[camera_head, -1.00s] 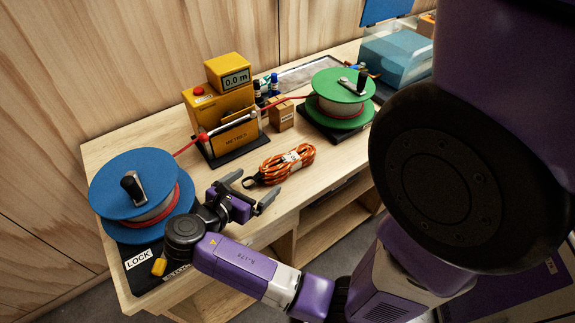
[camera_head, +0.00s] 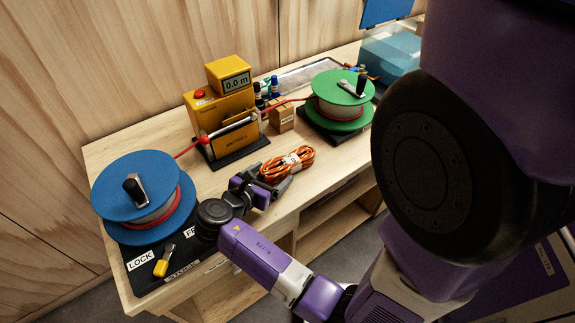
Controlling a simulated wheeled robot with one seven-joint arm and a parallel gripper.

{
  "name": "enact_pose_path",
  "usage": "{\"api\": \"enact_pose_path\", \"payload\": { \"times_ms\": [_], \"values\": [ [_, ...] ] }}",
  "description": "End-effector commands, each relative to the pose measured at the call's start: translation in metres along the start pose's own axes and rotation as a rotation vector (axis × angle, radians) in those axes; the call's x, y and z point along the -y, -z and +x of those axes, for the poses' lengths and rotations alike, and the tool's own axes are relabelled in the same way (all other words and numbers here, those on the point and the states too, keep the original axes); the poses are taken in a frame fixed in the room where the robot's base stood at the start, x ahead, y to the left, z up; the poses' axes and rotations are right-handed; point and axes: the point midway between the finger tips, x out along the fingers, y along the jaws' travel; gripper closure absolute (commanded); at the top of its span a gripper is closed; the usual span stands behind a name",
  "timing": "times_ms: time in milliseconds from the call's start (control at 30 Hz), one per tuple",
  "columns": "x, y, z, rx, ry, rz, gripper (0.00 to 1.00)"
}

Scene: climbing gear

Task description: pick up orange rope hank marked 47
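The orange rope hank (camera_head: 286,163) lies on the wooden bench between the blue and green reels. It has a pale label band around its middle; I cannot read its number at this size. My gripper (camera_head: 285,182) is low over the bench, just in front and to the left of the hank. Its fingers cover the hank's near-left end, and part of the fingers is hidden by the gripper's own body. I cannot tell whether the fingers touch the hank or how far apart they are.
A yellow meter box (camera_head: 222,110) stands behind the hank. A green reel (camera_head: 343,87) is at the right, beside a small cardboard box (camera_head: 281,117). The bench's front edge is close.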

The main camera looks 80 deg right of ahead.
Motion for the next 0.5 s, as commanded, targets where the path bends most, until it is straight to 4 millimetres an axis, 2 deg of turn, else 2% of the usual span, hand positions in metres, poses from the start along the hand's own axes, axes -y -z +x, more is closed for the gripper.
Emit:
{"api": "enact_pose_path", "payload": {
  "times_ms": [33, 300, 333, 500],
  "values": [
    [0.0000, 0.0000, -0.0001, 0.000, 0.000, 0.000, 0.28],
    [-0.0001, 0.0002, -0.0003, 0.000, 0.000, -0.001, 0.81],
    [-0.0002, -0.0006, -0.0003, 0.001, 0.000, 0.000, 0.85],
    [-0.0002, -0.0004, -0.0004, 0.001, -0.001, 0.000, 0.85]
  ]
}}
